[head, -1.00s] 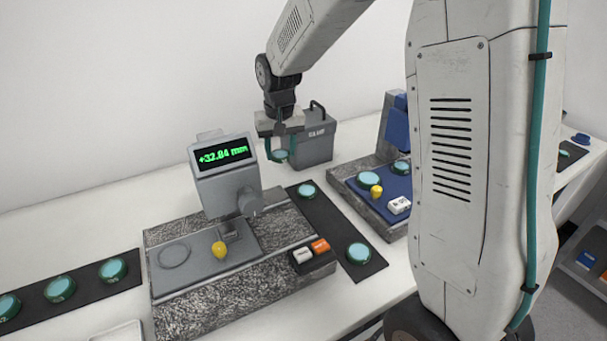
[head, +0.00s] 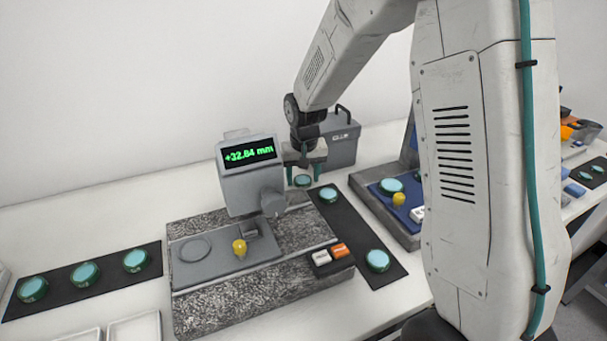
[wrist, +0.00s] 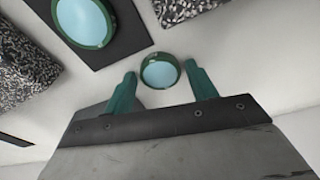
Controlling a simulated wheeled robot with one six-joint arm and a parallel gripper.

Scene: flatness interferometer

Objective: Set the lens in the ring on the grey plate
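In the wrist view the lens (wrist: 160,71) shows between the two green fingertips (wrist: 161,72). The grey plate (head: 215,264) lies on a speckled granite block, to the left of and nearer than my gripper. The ring (head: 194,248), a thin round outline on the plate's left part, is empty. A yellow knob (head: 239,247) stands on the plate.
The gauge head (head: 250,180), reading +32.84 mm, stands between the ring and my gripper. Black mats hold other lenses, such as one on the right mat (head: 328,195). A grey box (head: 342,145) stands behind my gripper. White and orange buttons (head: 338,250) sit at the block's right.

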